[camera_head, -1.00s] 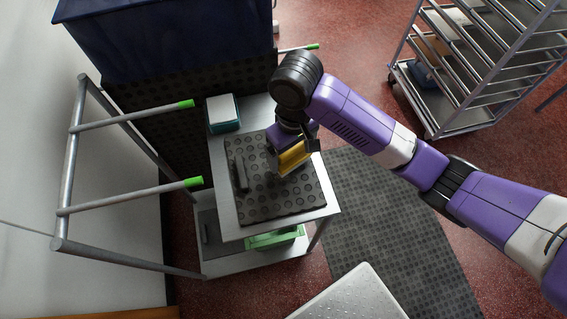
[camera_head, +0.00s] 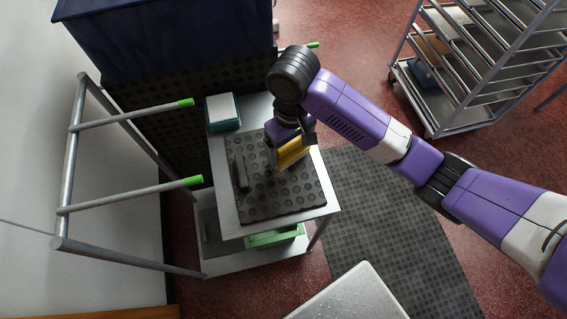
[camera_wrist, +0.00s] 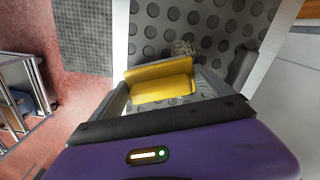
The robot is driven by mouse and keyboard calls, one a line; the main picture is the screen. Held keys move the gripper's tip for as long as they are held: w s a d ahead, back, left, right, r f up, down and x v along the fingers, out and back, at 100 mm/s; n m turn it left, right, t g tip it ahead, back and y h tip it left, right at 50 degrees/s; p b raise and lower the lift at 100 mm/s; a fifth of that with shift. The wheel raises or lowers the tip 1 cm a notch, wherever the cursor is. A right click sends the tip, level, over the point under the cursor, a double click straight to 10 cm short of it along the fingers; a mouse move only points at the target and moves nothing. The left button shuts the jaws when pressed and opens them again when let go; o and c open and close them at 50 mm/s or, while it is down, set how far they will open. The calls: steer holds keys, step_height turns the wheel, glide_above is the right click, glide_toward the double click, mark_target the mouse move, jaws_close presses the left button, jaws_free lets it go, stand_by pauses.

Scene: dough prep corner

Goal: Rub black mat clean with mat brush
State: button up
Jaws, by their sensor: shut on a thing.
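The black mat (camera_head: 285,203) with raised round studs lies on the top of a grey metal cart. My gripper (camera_head: 290,156) is over the mat's upper right part, shut on the yellow mat brush (camera_head: 294,150). In the wrist view, the brush (camera_wrist: 160,80) sits between the fingers, above the studded mat (camera_wrist: 215,20). Its bristles are hidden, so I cannot tell whether it touches the mat. A greyish speckled patch (camera_wrist: 184,47) shows on the mat just beyond the brush.
A dark bar (camera_head: 240,170) lies along the mat's left side. A teal and white box (camera_head: 223,112) stands at the cart's back left corner. A green bin (camera_head: 275,237) is on the lower shelf. A rail with green tips (camera_head: 187,104) stands left; a tray rack (camera_head: 460,75) stands right.

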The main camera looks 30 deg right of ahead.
steer(key=shift+f, duration=0.35)
steer(key=shift+w+d+r, duration=0.1)
steer(key=shift+w+d, duration=0.1)
steer(key=shift+w, duration=0.4)
steer(key=shift+w+d, duration=0.2)
steer(key=shift+w, duration=0.4)
steer(key=shift+s, duration=0.15)
steer(key=shift+s+a+p, duration=0.1)
steer(key=shift+s+a, duration=0.15)
steer(key=shift+s, duration=0.5)
steer(key=shift+s+a+p, duration=0.15)
steer(key=shift+s+a, duration=0.15)
steer(key=shift+s, duration=0.45)
steer(key=shift+s+a+p, duration=0.1)
steer(key=shift+s+a, duration=0.15)
steer(key=shift+s, duration=0.5)
steer(key=shift+w+d, duration=0.25)
steer(key=shift+w, duration=0.55)
steer(key=shift+w+d, duration=0.3)
steer(key=shift+w, duration=0.5)
steer(key=shift+w+d, duration=0.25)
steer(key=shift+w, duration=0.55)
